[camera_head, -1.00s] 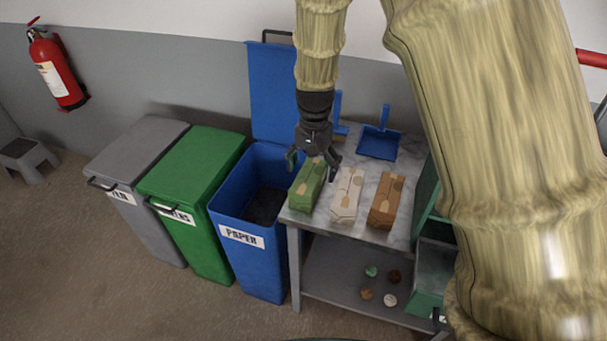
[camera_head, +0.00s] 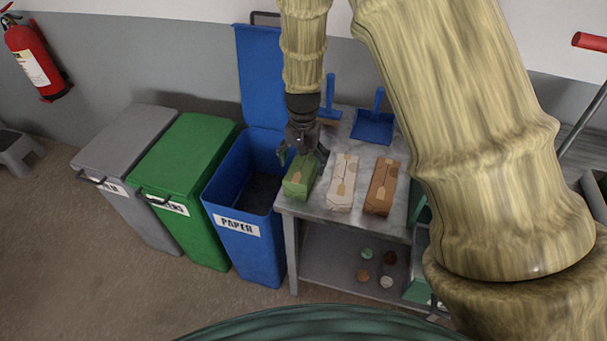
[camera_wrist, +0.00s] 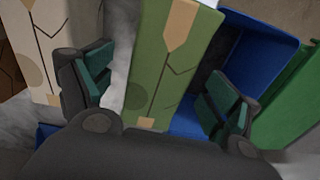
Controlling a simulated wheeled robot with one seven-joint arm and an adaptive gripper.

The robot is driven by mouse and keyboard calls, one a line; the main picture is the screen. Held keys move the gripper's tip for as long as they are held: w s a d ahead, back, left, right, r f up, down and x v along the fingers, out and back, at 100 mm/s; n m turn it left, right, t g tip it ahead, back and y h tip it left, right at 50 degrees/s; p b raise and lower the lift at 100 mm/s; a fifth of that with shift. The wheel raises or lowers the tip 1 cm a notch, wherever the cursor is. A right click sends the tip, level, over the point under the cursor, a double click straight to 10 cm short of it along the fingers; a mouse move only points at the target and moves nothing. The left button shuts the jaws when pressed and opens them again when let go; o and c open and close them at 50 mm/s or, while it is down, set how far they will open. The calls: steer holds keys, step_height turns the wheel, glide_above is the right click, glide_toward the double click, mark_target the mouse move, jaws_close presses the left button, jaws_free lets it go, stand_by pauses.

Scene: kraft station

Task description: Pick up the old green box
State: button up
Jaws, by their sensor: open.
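The green box (camera_head: 300,177) stands at the left end of a marble-topped table (camera_head: 312,205), beside the blue paper bin. My gripper (camera_head: 303,155) is over the far end of the green box, fingers pointing down. In the wrist view the green box (camera_wrist: 170,65) lies between the two open fingers of my gripper (camera_wrist: 157,92), with a gap visible on each side. I cannot tell how far the fingertips reach down beside it.
A cream box (camera_head: 342,182) and a brown box (camera_head: 382,188) stand to the right. The open blue bin (camera_head: 240,240) adjoins the table's left edge; green (camera_head: 185,200) and grey (camera_head: 125,165) bins stand further left. A blue dustpan (camera_head: 373,127) lies behind the boxes.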

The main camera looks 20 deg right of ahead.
steer(key=shift+w+d+f+p, duration=0.1)
steer(key=shift+f+p, duration=0.25)
steer(key=shift+f, duration=0.85)
steer(key=shift+w+f+p, duration=0.1)
steer(key=shift+f+p, duration=0.2)
steer(key=shift+f, duration=0.85)
steer(key=shift+s, duration=0.1)
steer(key=c, duration=1.1)
